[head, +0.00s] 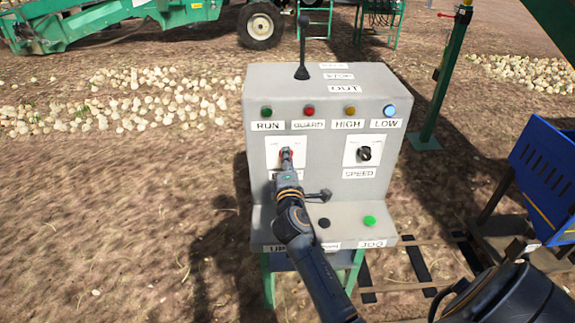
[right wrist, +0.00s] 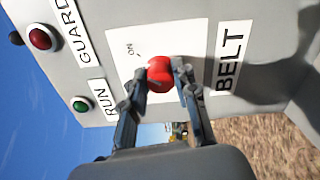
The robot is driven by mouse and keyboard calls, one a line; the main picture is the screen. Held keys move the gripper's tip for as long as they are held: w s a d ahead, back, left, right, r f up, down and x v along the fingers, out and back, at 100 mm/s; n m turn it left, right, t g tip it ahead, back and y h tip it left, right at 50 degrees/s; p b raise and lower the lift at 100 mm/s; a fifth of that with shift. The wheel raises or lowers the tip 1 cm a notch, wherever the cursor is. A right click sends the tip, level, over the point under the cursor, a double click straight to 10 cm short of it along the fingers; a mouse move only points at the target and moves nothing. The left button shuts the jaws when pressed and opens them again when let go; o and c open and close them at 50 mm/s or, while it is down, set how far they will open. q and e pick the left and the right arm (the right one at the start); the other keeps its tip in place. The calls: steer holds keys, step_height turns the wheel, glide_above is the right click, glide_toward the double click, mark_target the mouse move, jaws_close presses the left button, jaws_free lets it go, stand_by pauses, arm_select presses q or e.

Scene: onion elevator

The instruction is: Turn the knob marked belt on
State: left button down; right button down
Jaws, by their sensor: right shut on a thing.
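The grey control box (head: 330,215) stands in the middle of the head view. Its red belt knob (right wrist: 160,73) shows in the right wrist view on a white plate, with the BELT label (right wrist: 230,62) beside it and a small ON mark on the plate. My right gripper (right wrist: 163,85) is shut on the red knob, one finger on each side. In the head view my right gripper (head: 287,155) reaches the left plate of the box and hides most of the knob. My left gripper is not in view.
The black speed knob (head: 364,153) is on the right plate. RUN, GUARD, HIGH and LOW lamps line the top. A black lever (head: 302,50) rises from the box top. A green button (head: 369,221) sits on the lower ledge. A blue crate (head: 548,185) stands at right.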

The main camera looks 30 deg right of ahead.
steer(key=shift+f+m+b, duration=0.1)
steer(key=shift+m+b, duration=0.3)
steer(key=shift+m, duration=0.6)
steer(key=c, duration=1)
jaws_free()
steer(key=v, duration=0.7)
steer(key=shift+s+a, duration=0.1)
steer(key=shift+s, duration=0.15)
